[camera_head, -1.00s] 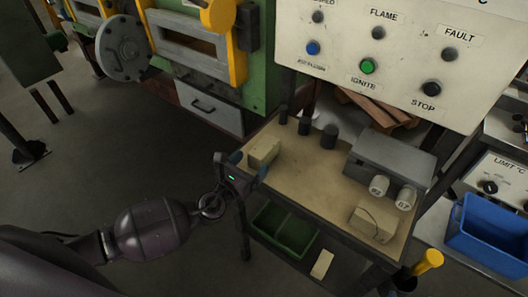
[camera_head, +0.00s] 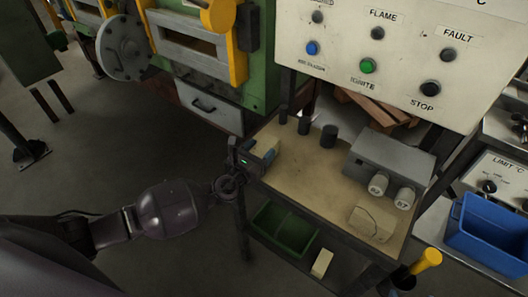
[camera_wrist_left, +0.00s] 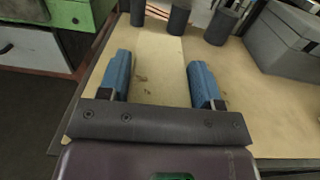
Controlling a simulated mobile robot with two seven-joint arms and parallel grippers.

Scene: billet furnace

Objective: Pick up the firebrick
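A pale cream firebrick (camera_head: 266,143) lies at the left end of the workbench top. My left gripper (camera_head: 258,153) is at this brick, its blue fingertips low around the near end. In the left wrist view, the two blue fingers (camera_wrist_left: 160,82) stand wide apart, with the pale brick's top (camera_wrist_left: 157,62) between them. The gripper looks open; whether either finger touches the brick is unclear. Another cream block with a dark crack line (camera_head: 372,223) lies at the bench's right front. My right gripper is not in view.
Several dark cylinders (camera_head: 329,135) stand along the bench's back edge. A grey box (camera_head: 390,160) with two pale marked cylinders (camera_head: 378,185) is at the right. A control panel (camera_head: 400,60) hangs behind. A green bin (camera_head: 285,228) and a pale block (camera_head: 322,263) are below.

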